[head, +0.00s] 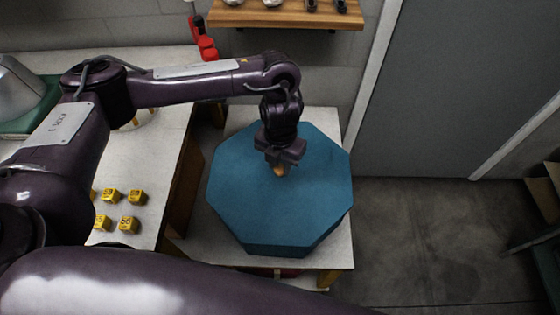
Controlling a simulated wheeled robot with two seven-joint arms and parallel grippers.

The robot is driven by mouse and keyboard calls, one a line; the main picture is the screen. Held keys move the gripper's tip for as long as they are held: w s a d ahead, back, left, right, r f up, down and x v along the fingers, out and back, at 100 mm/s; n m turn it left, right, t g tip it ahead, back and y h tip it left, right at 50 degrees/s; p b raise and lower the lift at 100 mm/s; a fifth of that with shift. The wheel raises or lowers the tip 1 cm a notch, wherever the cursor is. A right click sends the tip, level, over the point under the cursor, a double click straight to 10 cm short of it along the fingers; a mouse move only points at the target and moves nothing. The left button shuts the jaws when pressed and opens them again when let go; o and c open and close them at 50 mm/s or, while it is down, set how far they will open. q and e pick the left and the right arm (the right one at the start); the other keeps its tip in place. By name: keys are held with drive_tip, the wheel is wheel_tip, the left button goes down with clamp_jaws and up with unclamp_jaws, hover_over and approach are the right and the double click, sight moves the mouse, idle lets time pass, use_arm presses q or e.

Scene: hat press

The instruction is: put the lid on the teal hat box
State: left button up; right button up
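A large teal octagonal lid (245,195) fills the middle of the head view, over a white-topped stand. It has a small orange-tan knob (279,172) near its centre. My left gripper (280,160) points down at the knob, and its fingers appear shut on it, with the knob's front showing below them. The lid looks about level. A narrow strip of teal side shows at its front edge. The teal hat box under it is mostly hidden, so I cannot tell whether the lid rests on it. My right gripper is out of view.
The white stand (332,252) shows around the teal shape. A white worktable (150,170) on the left carries several yellow cubes (129,223). A wooden shelf (285,17) hangs on the back wall. A grey door (450,80) and open floor (425,240) are at right.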

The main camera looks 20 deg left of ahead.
use_arm(q)
drive_tip(key=o, duration=0.5)
